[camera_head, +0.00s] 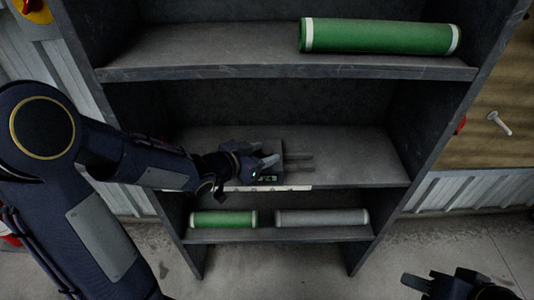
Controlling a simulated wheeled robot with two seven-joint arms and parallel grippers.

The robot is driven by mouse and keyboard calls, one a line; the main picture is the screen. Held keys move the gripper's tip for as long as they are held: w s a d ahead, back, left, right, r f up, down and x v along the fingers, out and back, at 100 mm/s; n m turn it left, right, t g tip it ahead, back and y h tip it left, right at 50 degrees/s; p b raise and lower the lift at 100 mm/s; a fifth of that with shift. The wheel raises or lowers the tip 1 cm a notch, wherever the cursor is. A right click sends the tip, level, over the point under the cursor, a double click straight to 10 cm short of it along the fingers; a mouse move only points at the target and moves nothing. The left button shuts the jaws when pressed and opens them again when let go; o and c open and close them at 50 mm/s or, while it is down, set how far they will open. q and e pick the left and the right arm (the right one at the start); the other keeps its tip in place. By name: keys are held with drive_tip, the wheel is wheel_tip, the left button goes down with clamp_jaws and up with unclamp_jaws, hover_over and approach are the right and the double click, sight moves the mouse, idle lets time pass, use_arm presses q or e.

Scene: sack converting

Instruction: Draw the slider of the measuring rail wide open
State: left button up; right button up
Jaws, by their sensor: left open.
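I cannot make out clearly which part is the slider. My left gripper (262,168) is open at the left end of the rail, with one finger over it. Whether it touches the rail cannot be told. My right gripper (440,284) is at the bottom right corner, away from the shelf and partly cut off by the picture edge.
A green roll (380,37) lies on the upper shelf. A smaller green roll (223,219) and a grey roll (322,217) lie on the lower shelf. The middle shelf (365,165) is bare right of the rail. The shelf unit's side walls bound it left and right.

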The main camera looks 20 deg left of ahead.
use_arm(q)
drive_tip(key=shift+x, duration=1.05)
drive_tip(key=shift+c, duration=0.3)
clamp_jaws()
